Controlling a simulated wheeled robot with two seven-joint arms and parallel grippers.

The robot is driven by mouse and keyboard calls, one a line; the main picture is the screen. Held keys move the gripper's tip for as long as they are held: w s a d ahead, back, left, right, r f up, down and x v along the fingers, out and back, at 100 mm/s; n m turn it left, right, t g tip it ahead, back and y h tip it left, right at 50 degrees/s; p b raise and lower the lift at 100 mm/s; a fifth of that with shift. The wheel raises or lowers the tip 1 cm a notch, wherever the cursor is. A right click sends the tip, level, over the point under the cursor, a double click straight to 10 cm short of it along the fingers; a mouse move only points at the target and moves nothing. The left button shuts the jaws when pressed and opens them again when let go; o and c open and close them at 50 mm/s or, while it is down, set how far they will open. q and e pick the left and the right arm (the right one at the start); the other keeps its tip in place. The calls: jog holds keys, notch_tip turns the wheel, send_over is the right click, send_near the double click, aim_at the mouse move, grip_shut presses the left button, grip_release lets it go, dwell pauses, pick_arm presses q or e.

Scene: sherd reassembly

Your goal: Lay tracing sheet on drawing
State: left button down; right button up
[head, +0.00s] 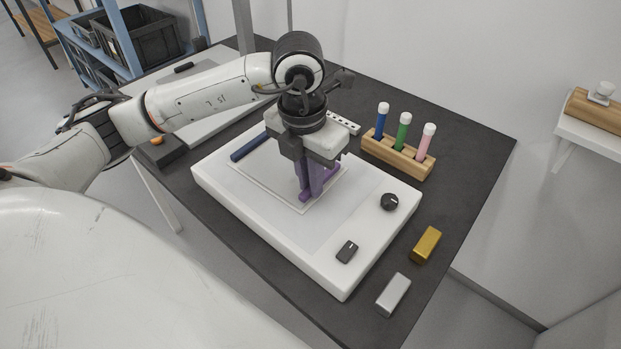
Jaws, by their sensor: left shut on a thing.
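A pale, thin sheet (254,177) lies on or just above the white light box (240,214), slightly turned against it. I cannot tell the tracing sheet from the drawing under it. A dark blue bar (249,146) lies along the sheet's left end. My left gripper (317,192) points down over the sheet's right end. It is shut on a purple bar (327,183) that lies roughly parallel to the blue one. The gripper hides part of the sheet and bar, and I cannot tell whether they are joined. My right gripper is out of view.
A wooden rack (397,157) with blue, green and pink capped tubes stands behind the light box. A black knob (389,202) and a switch (347,251) sit on the box. Gold (426,244) and silver (393,294) blocks lie at the right table edge.

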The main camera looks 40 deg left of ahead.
pick_arm(q)
jog(key=c, duration=1.2)
grip_release()
jog(key=shift+r+p, duration=2.4)
jog(key=shift+r, duration=1.1)
jog(key=shift+s+f, duration=0.1)
